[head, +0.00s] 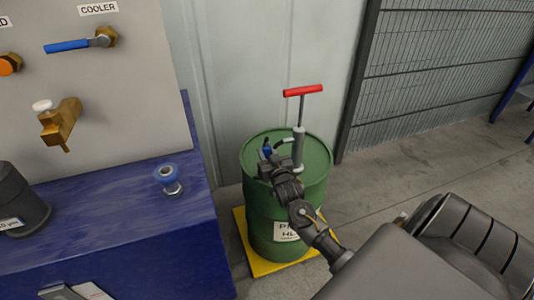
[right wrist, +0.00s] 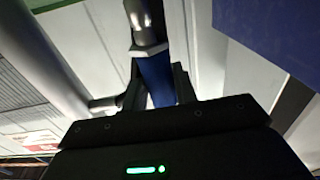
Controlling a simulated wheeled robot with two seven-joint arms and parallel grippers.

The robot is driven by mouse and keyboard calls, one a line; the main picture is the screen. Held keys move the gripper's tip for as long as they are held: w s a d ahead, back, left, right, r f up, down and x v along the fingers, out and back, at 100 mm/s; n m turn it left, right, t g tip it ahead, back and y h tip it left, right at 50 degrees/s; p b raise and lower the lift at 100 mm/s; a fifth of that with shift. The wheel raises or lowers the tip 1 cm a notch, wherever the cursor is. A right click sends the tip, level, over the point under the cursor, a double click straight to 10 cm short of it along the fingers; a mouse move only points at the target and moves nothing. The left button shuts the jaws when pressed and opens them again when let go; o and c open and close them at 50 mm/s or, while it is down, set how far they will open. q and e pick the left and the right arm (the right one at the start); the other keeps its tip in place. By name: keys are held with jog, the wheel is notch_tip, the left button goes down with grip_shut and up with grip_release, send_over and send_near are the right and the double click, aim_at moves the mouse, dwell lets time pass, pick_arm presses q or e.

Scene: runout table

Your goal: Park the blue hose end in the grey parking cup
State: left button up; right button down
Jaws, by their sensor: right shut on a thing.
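The blue hose end (head: 267,149) is at the upper left of the green drum (head: 311,178) in the head view. My right gripper (head: 267,165) is beside it, over the drum top. In the right wrist view the jaws (right wrist: 156,92) are shut on the blue hose end (right wrist: 157,78); a grey metal collar and hose run up from it. The dark hose (head: 284,143) leads to the grey hand pump (head: 298,148) with a red handle (head: 303,90). My left gripper is not in view.
The drum stands on a yellow base (head: 242,225). A blue bench (head: 110,225) at left carries a blue-ringed metal fitting (head: 168,180) and a dark container (head: 20,205). A panel with a brass tap (head: 60,122) rises behind it. A mesh fence (head: 430,70) stands behind right.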

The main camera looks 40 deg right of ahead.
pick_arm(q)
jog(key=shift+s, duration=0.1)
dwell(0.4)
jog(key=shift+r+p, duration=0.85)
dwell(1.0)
